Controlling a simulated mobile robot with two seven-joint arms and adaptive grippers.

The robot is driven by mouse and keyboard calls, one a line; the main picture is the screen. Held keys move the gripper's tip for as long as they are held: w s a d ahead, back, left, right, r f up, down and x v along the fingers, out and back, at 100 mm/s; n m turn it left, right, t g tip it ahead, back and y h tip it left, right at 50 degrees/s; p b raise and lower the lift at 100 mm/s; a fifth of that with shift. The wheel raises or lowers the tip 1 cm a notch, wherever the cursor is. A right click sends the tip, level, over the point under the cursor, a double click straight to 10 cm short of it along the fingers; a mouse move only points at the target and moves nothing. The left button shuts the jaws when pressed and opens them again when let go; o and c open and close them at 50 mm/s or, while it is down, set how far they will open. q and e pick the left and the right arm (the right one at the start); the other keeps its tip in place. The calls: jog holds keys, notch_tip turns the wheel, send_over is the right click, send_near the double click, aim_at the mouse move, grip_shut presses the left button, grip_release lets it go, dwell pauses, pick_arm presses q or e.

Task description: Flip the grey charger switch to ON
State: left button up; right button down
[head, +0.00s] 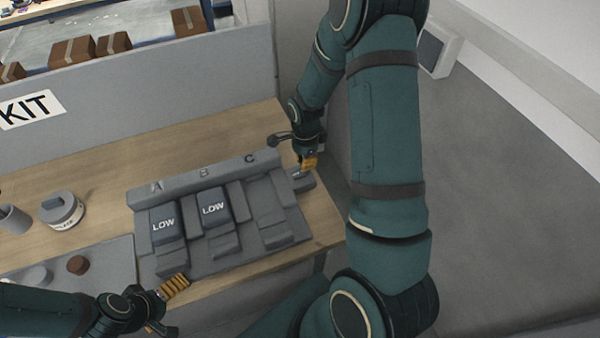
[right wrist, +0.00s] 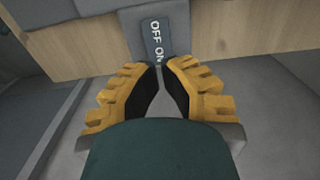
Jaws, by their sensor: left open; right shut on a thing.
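The grey charger switch (head: 303,182) is at the right end of the wooden bench, beside the charger block. In the right wrist view its dark plate (right wrist: 152,38) carries the white letters OFF and ON. My right gripper (head: 309,165) is at the switch, and the right wrist view shows its yellow fingertips (right wrist: 162,66) nearly together at the ON end. It is shut on the switch; the part between the fingertips is mostly hidden. My left gripper (head: 178,307) is open and empty at the front edge of the bench.
The charger block (head: 200,256) has bays A, B and C. Two batteries marked LOW (head: 166,224) stand in A and B; C looks empty. A round container (head: 62,210) and a grey cup (head: 14,219) stand left. A grey partition (head: 150,110) runs behind.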

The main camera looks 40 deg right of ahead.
jog(key=shift+f+b, duration=1.45)
jog(key=shift+f, duration=0.35)
dwell(1.0)
jog(key=shift+r+p, duration=2.55)
jog(key=shift+r, duration=1)
